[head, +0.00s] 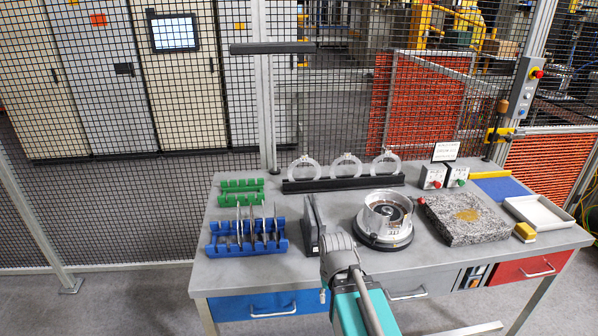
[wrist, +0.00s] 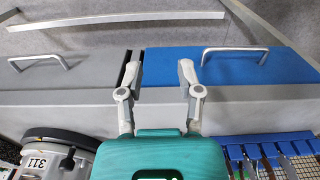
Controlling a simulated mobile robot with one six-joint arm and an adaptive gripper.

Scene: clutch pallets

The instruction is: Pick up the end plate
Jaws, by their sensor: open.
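My gripper (wrist: 161,75) is open and empty in the wrist view, its two pale grey fingers apart over the front edge of the workbench. In the head view my arm reaches up from the bottom edge and its fingers cannot be made out. A blue slotted rack (head: 221,246) on the left of the bench holds several thin upright plates (head: 251,224). It also shows at the lower right of the wrist view (wrist: 241,140). Dark grey upright plates (head: 313,226) stand right of the rack, close to my arm. I cannot tell which is the end plate.
A round metal housing (head: 385,215) stands right of my arm. A green rack (head: 240,185), a black stand (head: 342,183) with clear rings, a granite block (head: 466,217) and a white tray (head: 541,214) are on the bench. Mesh fencing runs behind it.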

